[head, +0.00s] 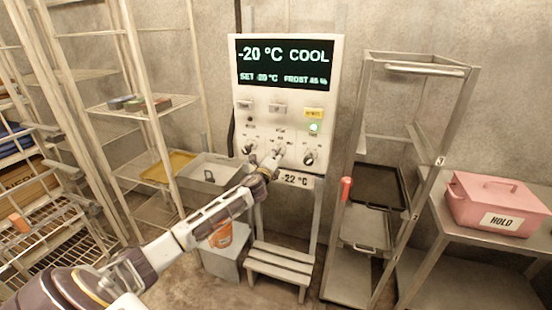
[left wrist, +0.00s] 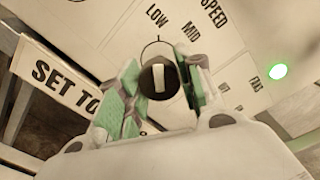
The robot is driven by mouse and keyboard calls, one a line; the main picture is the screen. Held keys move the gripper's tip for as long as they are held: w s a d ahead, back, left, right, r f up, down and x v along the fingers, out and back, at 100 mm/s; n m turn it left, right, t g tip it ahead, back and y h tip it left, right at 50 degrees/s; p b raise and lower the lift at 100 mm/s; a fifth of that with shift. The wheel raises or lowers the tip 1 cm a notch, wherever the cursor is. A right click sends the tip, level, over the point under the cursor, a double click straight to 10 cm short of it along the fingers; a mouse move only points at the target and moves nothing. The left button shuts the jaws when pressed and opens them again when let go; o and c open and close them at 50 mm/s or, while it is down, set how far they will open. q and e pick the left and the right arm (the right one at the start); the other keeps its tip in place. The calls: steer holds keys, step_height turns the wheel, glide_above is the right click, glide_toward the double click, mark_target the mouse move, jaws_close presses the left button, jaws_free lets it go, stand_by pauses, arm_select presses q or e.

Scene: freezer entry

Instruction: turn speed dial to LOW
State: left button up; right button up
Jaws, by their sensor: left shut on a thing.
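The speed dial (left wrist: 146,82) is a dark round knob with a white pointer bar, under the word SPEED on the pale control panel (head: 243,117). In the left wrist view it sits between the green-padded fingers of my left gripper (left wrist: 155,92), which is shut on it. The white bar lines up with a tick above the knob, near LOW; MID is to the right of LOW. In the head view my left gripper (head: 272,162) is at the middle of three dials and partly hides it. My right gripper is not in view.
A left dial (head: 249,146) and a right dial (head: 309,157) flank it. A green lamp (head: 314,127) is lit on the panel. A sign (head: 296,180) hangs below. A step stool (head: 278,262) stands beneath; a metal rack (head: 366,60) is to the right.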

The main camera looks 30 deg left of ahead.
arm_select(q)
steer(key=o, duration=0.7)
steer(key=shift+o, duration=1.7)
steer(key=shift+s, duration=0.1)
steer(key=shift+s+d+f, duration=0.1)
steer(key=shift+s, duration=0.45)
steer(key=v, duration=1)
steer(key=shift+s, duration=0.35)
steer(key=shift+n, duration=0.3)
